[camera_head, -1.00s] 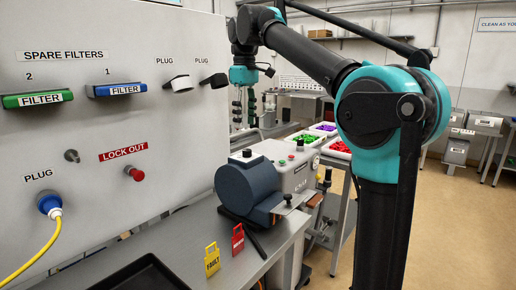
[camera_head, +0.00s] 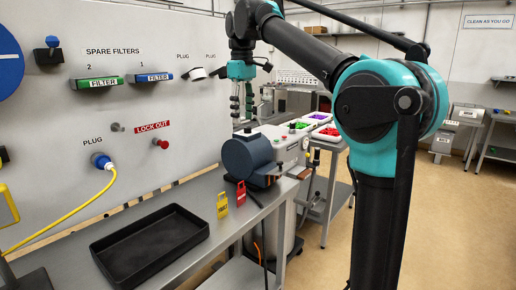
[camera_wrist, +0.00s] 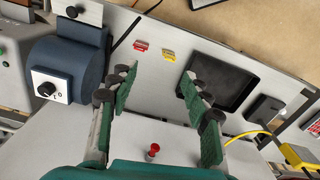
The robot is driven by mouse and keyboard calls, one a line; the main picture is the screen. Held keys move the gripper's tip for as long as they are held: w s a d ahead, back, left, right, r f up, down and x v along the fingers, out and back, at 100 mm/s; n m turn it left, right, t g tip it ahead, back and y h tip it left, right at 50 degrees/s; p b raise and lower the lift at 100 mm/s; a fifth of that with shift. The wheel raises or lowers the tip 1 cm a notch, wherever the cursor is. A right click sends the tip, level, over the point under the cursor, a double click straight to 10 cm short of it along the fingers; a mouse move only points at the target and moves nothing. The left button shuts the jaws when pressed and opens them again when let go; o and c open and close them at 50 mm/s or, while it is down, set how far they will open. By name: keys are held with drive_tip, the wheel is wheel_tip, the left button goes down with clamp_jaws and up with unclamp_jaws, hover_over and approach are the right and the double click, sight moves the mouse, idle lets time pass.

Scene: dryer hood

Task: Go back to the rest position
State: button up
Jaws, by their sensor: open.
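My gripper (camera_head: 242,108) hangs pointing down from my raised arm, in front of the right edge of the grey panel (camera_head: 190,125) in the head view. In the wrist view my gripper (camera_wrist: 160,82) has its two green-padded fingers spread wide apart, with nothing between them. The table with a black tray (camera_head: 150,245), a yellow tag (camera_head: 222,205) and a red tag (camera_head: 240,194) lies below. The tray (camera_wrist: 218,82) and the red lockout button (camera_wrist: 153,150) also show in the wrist view.
A dark blue rotary switch housing (camera_head: 247,158) stands at the table's right end. A yellow cable (camera_head: 70,240) runs from a blue plug (camera_head: 102,161) on the panel. Green (camera_head: 100,83) and blue (camera_head: 154,77) filters sit on the panel. Open floor (camera_head: 440,220) lies to the right.

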drive_tip(key=s+d+f+m+t, duration=0.1)
drive_tip(key=d+f+m, duration=0.1)
drive_tip(key=d+f, duration=0.45)
drive_tip(key=s+d+f+m, duration=0.1)
drive_tip(key=d+f+m, duration=0.15)
drive_tip(key=f, duration=0.75)
drive_tip(key=d+f+m+t, duration=0.1)
drive_tip(key=d+f+m, duration=0.1)
drive_tip(key=d+f, duration=0.45)
drive_tip(key=s+d+f+m+t, duration=0.1)
drive_tip(key=s+d+f, duration=0.3)
drive_tip(key=s+f, duration=0.4)
drive_tip(key=s+d+f+m+t, duration=0.1)
drive_tip(key=s+d+f+m, duration=0.3)
drive_tip(key=s+f, duration=0.5)
wheel_tip(320, 180, down, 5)
drive_tip(key=shift+f, duration=0.1)
drive_tip(key=shift+d, duration=0.1)
drive_tip(key=shift+c, duration=0.5)
